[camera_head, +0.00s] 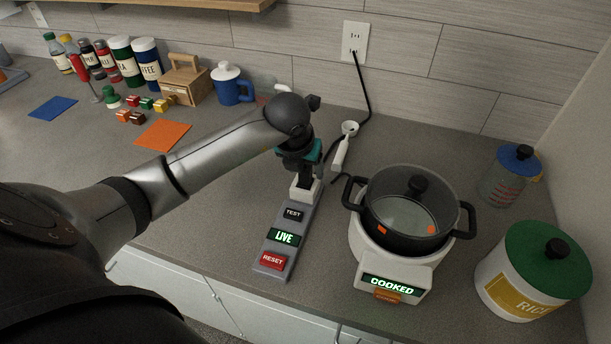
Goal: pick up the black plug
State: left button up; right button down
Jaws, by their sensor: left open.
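The black plug (303,181) appears to sit upright in the white socket block (305,192) at the far end of a grey test strip. My left gripper (302,168), with dark and teal parts, points down right over the plug. It is open, and its fingers are close around or just above the plug; I cannot tell if they touch it. My gripper hides the plug's upper part. The grey strip (265,262) has a TEST button, a lit LIVE sign and a red RESET button. My right gripper is not in view.
A black cord runs from the wall outlet (355,42) down behind a white ladle-like utensil (341,152). A black pot (404,239) stands on a white stove (411,272) reading COOKED, close at right. A rice canister (507,291) stands far right.

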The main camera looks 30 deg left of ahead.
pick_arm(q)
jog(key=shift+w+f, duration=0.2)
jog(key=shift+f, duration=0.5)
jog(key=shift+c, duration=0.2)
grip_shut()
